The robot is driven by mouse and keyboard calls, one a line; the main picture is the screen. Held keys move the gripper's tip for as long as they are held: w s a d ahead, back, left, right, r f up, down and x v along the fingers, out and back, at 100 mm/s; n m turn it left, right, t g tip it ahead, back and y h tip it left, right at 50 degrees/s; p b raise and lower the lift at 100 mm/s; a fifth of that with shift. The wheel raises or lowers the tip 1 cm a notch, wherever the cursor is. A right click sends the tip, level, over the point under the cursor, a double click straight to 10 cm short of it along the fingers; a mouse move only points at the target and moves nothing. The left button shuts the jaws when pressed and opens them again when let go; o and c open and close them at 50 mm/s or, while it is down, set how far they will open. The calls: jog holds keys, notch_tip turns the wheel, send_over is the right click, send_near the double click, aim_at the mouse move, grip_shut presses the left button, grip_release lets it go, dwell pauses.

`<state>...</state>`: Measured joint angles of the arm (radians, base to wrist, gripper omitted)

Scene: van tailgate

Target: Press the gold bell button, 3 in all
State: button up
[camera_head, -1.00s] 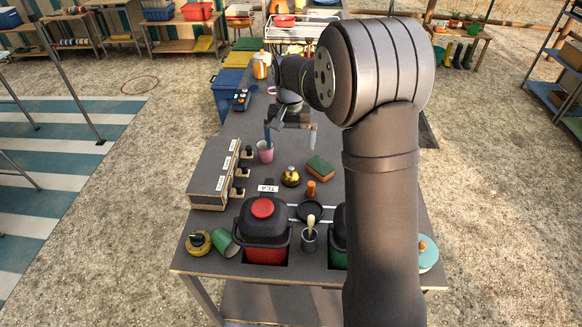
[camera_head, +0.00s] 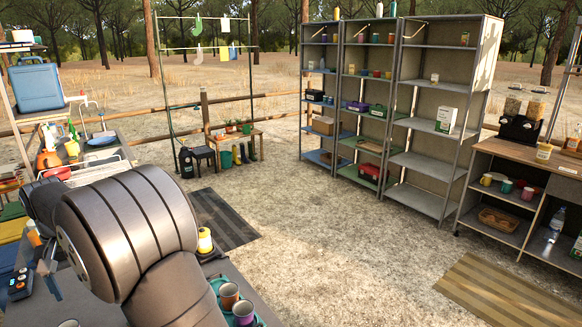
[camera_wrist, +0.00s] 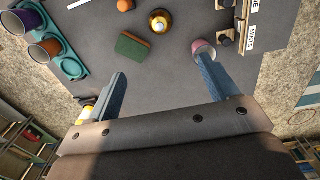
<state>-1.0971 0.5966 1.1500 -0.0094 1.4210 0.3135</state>
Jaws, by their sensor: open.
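The gold bell (camera_wrist: 160,22) shows in the wrist view near the top middle, on the dark tabletop. Its round button top faces the camera. My gripper (camera_wrist: 163,62) is open in the wrist view, its two blue-grey fingers spread wide and nothing between them. The bell lies beyond the fingertips, apart from them. In the head view the bell is out of the picture, and my arm covers the lower left.
In the wrist view, a green-brown sponge (camera_wrist: 132,46) lies left of the bell, and a pink cup (camera_wrist: 203,48) is by the right fingertip. A teal holder (camera_wrist: 72,67) with cups stands at left. In the head view, metal shelves (camera_head: 438,120) stand across open ground.

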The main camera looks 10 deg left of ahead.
grip_shut()
dwell(1.4)
